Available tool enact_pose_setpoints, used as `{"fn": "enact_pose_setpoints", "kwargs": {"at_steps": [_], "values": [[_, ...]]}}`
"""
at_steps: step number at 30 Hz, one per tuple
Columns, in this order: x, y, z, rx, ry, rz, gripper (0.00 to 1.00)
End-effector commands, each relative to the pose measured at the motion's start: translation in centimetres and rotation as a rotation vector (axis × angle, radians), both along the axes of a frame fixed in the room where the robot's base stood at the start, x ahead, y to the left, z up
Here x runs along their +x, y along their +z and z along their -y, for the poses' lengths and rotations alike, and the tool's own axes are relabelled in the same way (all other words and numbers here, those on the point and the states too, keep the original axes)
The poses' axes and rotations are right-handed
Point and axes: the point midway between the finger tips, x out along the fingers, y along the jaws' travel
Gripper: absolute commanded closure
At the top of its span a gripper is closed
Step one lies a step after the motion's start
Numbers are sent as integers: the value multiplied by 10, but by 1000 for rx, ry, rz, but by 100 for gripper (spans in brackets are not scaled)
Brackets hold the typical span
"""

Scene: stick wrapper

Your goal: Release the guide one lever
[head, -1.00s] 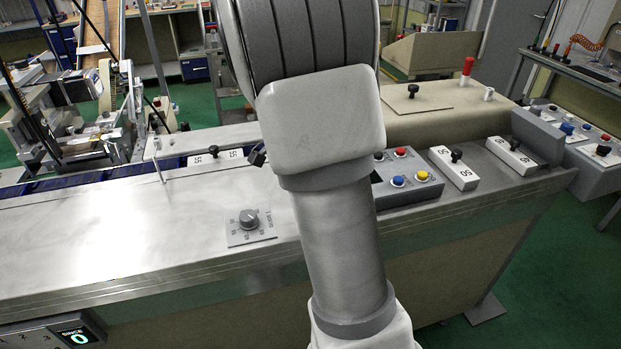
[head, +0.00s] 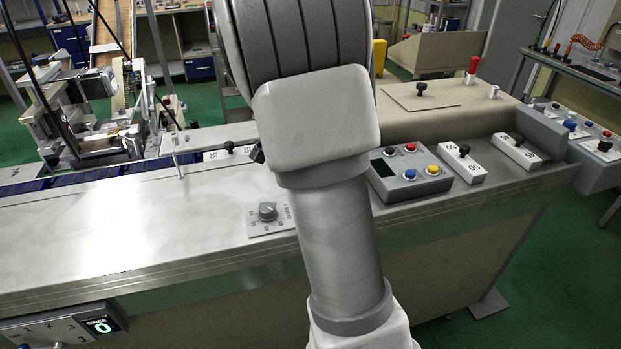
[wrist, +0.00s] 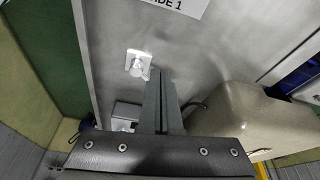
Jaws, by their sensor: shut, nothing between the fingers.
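In the wrist view, a sign ending in "IDE 1" (wrist: 182,5) is cut off by the top edge. Below it, a small bright metal lever or latch (wrist: 138,64) sits on a grey metal panel (wrist: 112,35). My gripper (wrist: 161,72) points at this panel with its fingers together and empty. Its tips are just right of the metal piece; I cannot tell whether they touch it. In the head view my own arm fills the middle, and the gripper and this lever do not show.
In the wrist view, a beige rounded housing (wrist: 245,115) is close on the right, and a small grey box (wrist: 125,112) is left of the fingers. The head view shows a long steel counter (head: 120,235), a dial (head: 267,211) and a button box (head: 410,176).

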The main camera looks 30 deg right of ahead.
Motion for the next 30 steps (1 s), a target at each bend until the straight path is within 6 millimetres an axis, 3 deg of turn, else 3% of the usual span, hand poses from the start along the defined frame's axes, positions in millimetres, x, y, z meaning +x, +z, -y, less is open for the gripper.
{"fn": "enact_pose_setpoints", "kwargs": {"at_steps": [1,3,12,18,30], "values": [[2,18,-5,-1,3,9,100],[2,35,-11,-1,3,9,100],[2,84,-27,0,2,4,100],[1,95,-31,0,1,3,100],[1,95,-31,0,1,2,100]]}}
